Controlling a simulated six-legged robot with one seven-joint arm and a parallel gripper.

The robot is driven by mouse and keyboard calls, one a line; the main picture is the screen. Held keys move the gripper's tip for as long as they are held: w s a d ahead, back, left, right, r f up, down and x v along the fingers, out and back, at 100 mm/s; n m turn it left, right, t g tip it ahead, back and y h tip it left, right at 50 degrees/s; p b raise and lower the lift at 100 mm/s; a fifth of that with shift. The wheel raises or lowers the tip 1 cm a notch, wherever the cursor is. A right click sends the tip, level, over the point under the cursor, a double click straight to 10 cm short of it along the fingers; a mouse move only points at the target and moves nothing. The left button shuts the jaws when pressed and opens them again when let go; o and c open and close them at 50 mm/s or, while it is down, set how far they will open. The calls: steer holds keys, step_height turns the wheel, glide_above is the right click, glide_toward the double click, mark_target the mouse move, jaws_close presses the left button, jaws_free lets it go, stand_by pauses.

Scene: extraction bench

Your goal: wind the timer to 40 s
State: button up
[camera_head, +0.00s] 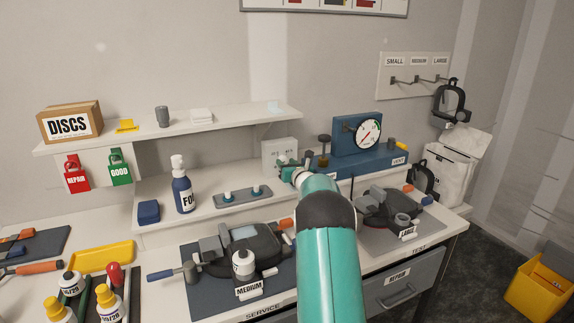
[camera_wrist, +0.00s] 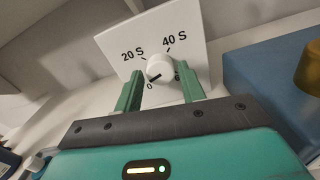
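The timer (camera_wrist: 196,42) is a white upright panel with a round white knob (camera_wrist: 160,68), marked 0, 20 S and 40 S. A dark mark on the knob's lower left points toward the 0. Another label at the knob's right is partly hidden by a finger. My gripper (camera_wrist: 161,77) is open, with one green finger on each side of the knob; I cannot tell whether either touches it. In the head view the timer (camera_head: 272,150) stands at the back of the bench, and my gripper (camera_head: 288,171) is right in front of it, partly covered by my arm.
A blue test stand (camera_head: 344,133) with a pressure gauge (camera_head: 368,133) stands just right of the timer. A shelf (camera_head: 225,124) overhangs at the left. A grey tray (camera_head: 243,200) with two pegs and a blue bottle (camera_head: 183,192) stand left of my arm.

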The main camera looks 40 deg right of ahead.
steer(key=shift+o, duration=1.1)
steer(key=shift+s+r, duration=0.1)
steer(key=v, duration=1.3)
steer(key=shift+s+a, duration=0.15)
steer(key=shift+s, duration=0.1)
